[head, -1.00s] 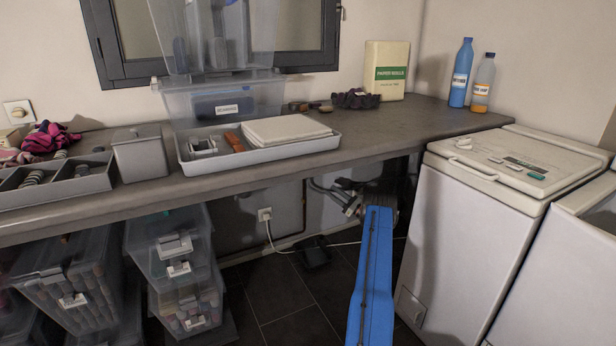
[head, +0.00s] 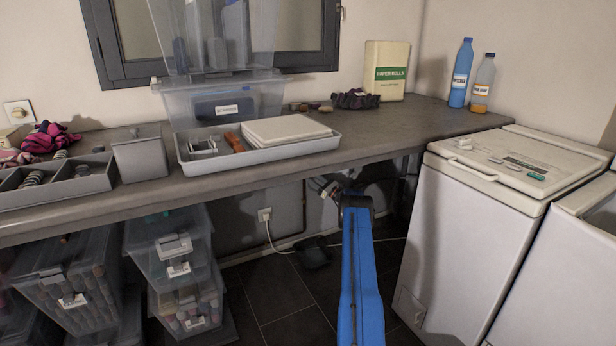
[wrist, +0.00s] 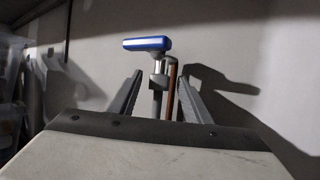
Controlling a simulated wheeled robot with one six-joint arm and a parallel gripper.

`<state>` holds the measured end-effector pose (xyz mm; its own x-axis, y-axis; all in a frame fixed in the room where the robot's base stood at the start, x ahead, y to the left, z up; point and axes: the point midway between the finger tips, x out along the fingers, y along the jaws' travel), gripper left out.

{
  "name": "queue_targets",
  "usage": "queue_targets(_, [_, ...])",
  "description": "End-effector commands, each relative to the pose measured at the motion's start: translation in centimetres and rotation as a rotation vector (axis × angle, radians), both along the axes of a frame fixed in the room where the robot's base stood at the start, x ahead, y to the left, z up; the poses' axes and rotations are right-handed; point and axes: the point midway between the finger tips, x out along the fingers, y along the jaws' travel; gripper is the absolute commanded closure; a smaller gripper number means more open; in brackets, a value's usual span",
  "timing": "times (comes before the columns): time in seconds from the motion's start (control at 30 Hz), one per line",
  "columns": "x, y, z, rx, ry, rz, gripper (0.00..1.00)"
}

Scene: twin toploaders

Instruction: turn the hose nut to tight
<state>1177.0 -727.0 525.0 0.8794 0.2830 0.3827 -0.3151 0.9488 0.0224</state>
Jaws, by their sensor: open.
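In the wrist view, a blue tap handle (wrist: 147,44) tops a short metal stem by the wall. A grey metal fitting (wrist: 159,80) sits below it; I cannot tell for sure whether this is the hose nut. A copper pipe (wrist: 172,92) stands just right of it. My gripper (wrist: 160,77) is open, with one finger on each side of the fitting and pipe in the picture. The gap in depth is unclear, and I see no contact. In the head view, my gripper (head: 325,186) is under the counter, partly hidden by my wrist, and the tap cannot be made out.
The counter (head: 400,125) overhangs my arm. A white toploader (head: 460,235) stands close on the right. Clear drawer boxes (head: 180,270) stand on the left below the counter. A white cable runs from a wall socket (head: 265,214) to a dark object (head: 314,252) on the floor.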

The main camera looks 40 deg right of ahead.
Motion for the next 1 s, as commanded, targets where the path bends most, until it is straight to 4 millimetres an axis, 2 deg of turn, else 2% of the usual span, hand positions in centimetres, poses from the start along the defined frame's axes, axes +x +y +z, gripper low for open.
queue_targets(0.2, [1.32, 0.47, 0.57, 0.000, 0.000, 0.000, 0.55])
queue_targets(0.5, [1.43, 0.49, 0.63, 0.000, 0.000, 0.000, 0.55])
queue_targets(0.67, [1.42, 0.49, 0.62, 0.000, 0.000, 0.000, 0.94])
queue_targets(0.7, [1.42, 0.49, 0.62, 0.000, 0.000, 0.000, 0.96])
queue_targets(1.0, [1.50, 0.54, 0.78, 0.003, -0.002, -0.057, 0.96])
